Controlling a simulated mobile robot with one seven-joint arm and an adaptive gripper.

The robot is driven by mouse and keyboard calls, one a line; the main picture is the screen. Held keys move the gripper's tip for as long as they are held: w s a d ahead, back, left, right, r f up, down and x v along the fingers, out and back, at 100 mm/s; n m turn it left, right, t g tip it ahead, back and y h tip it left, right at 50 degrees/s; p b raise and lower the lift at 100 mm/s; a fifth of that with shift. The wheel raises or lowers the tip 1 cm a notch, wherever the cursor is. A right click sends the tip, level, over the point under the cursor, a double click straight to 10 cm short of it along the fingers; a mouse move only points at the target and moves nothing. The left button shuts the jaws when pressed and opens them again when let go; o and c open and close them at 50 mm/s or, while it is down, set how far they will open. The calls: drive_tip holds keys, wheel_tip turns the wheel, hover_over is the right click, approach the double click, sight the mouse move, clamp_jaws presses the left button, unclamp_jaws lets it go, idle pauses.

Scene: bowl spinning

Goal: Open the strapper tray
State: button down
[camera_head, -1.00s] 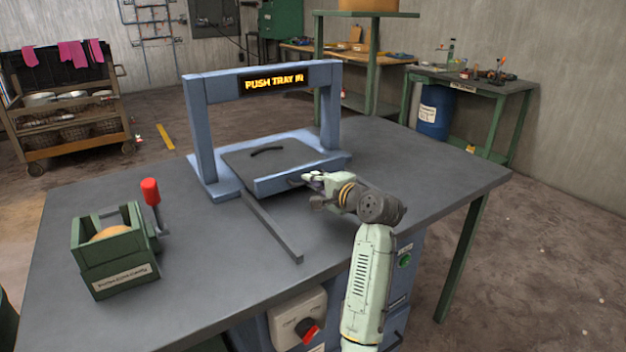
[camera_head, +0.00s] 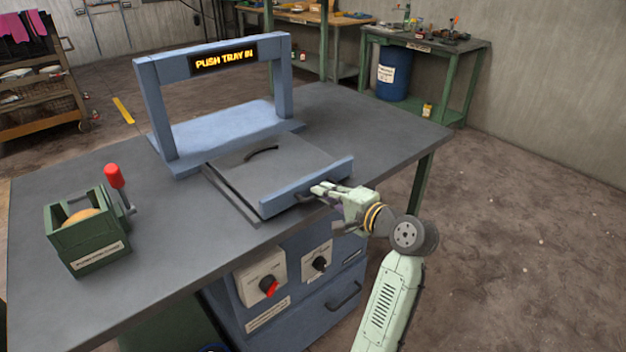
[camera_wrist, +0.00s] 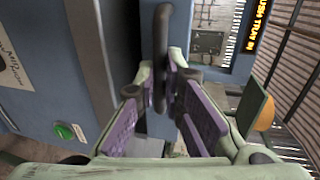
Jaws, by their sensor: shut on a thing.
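The strapper tray (camera_head: 250,172) is a dark grey plate with a blue front panel (camera_head: 300,190). It is slid out from under the blue strapper frame (camera_head: 157,110) toward the table's front edge. The frame's sign (camera_head: 224,60) reads "PUSH TRAY IN". My gripper (camera_head: 318,190) is at the tray's front panel, on its dark handle. In the wrist view the handle (camera_wrist: 161,45) stands between the purple-padded fingers of my gripper (camera_wrist: 165,88), which are shut on it.
A green dispenser (camera_head: 85,235) with a red-knobbed lever (camera_head: 114,177) stands at the table's left. The blue cabinet (camera_head: 300,300) below has knobs and a drawer handle. The grey tabletop (camera_head: 370,130) is clear right of the frame. A blue barrel (camera_head: 394,75) stands behind.

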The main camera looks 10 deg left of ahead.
drive_tip(key=shift+s+d, duration=0.3)
drive_tip(key=shift+d, duration=0.05)
drive_tip(key=c, duration=1.7)
unclamp_jaws()
drive_tip(key=v, duration=1.2)
